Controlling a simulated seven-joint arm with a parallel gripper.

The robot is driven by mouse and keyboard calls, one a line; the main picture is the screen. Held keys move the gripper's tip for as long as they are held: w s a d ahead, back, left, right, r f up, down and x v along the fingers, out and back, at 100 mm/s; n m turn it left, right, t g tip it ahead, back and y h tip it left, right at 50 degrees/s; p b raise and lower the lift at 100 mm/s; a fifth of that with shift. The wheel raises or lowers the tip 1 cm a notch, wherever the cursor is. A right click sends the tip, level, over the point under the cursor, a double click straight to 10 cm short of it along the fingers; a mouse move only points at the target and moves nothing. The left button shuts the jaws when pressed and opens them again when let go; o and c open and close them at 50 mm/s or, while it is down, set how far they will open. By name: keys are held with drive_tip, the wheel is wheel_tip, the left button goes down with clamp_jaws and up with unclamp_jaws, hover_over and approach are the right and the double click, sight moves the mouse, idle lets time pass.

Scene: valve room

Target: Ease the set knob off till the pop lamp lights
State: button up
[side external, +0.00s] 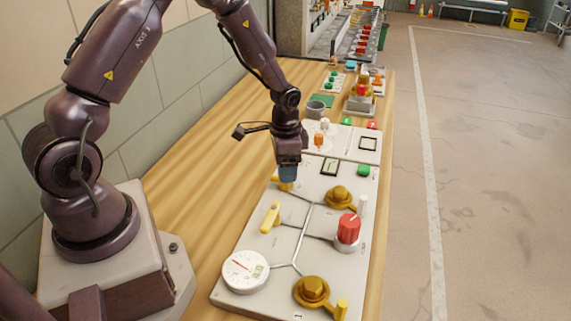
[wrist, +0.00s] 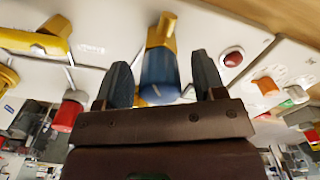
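A blue knob (wrist: 160,78) with a white mark has a yellow part at its end; the blue knob (side external: 288,173) also shows directly below my gripper (side external: 288,163). In the wrist view my gripper (wrist: 159,60) is open, with a finger on each side of the blue knob and a visible gap on both sides. A red dome, possibly the pop lamp (wrist: 233,58), sits on the panel to the right; I cannot tell whether it is lit. A red knob (side external: 348,228) stands on a white base further down the panel. Which knob is the set knob is not legible.
The white panel (side external: 245,222) carries a round gauge (side external: 246,270), a yellow lever (side external: 270,217), and brass-coloured valves (side external: 312,291) and (side external: 340,196). An orange knob (side external: 319,140) and a grey cup (side external: 315,108) stand beyond. Bare wooden bench (side external: 190,190) lies left of the panel.

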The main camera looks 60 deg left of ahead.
wheel_tip(320, 180, up, 13)
idle(0.6)
drive_tip(key=shift+r, duration=0.1)
idle(0.4)
wheel_tip(320, 180, down, 13)
drive_tip(key=shift+r, duration=0.1)
idle(0.4)
drive_tip(key=shift+c, duration=0.4)
drive_tip(key=c, duration=0.8)
drive_tip(key=shift+n, duration=0.9)
drive_tip(key=shift+c, duration=0.2)
